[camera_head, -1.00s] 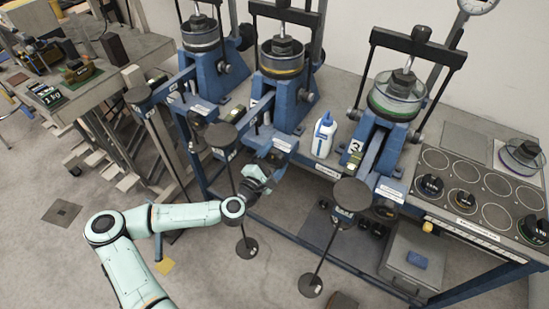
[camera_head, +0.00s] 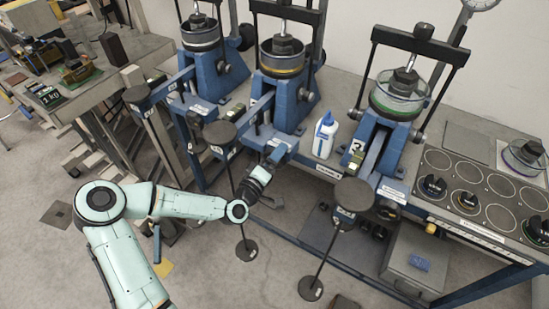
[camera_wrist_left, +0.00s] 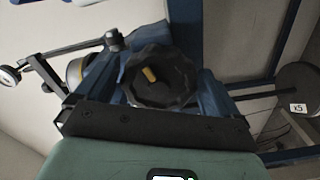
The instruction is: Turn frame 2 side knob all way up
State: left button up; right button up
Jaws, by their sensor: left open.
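Three blue lever frames stand along the bench; the middle frame (camera_head: 283,90) has a dark weight on top and a blue beam reaching toward me. My left gripper (camera_head: 267,166) is just below the front end of that beam. In the left wrist view a black faceted knob (camera_wrist_left: 165,82) with a yellow mark faces the camera, between blue frame parts. The dark gripper mount (camera_wrist_left: 150,126) lies across the lower picture. The gripper is open; I cannot tell whether its fingers touch the knob. The knob is not clearly visible in the head view. My right gripper is not in view.
A white bottle with a blue cap (camera_head: 325,135) stands right of the middle frame. Weight hangers with round dark plates (camera_head: 219,133) (camera_head: 353,194) hang in front of the bench, close to my arm. A grey box (camera_head: 418,262) is under the bench at right.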

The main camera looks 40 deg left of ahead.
pick_arm(q)
jog(key=s+p, duration=0.2)
jog(key=s, duration=0.4)
jog(key=shift+d, duration=0.35)
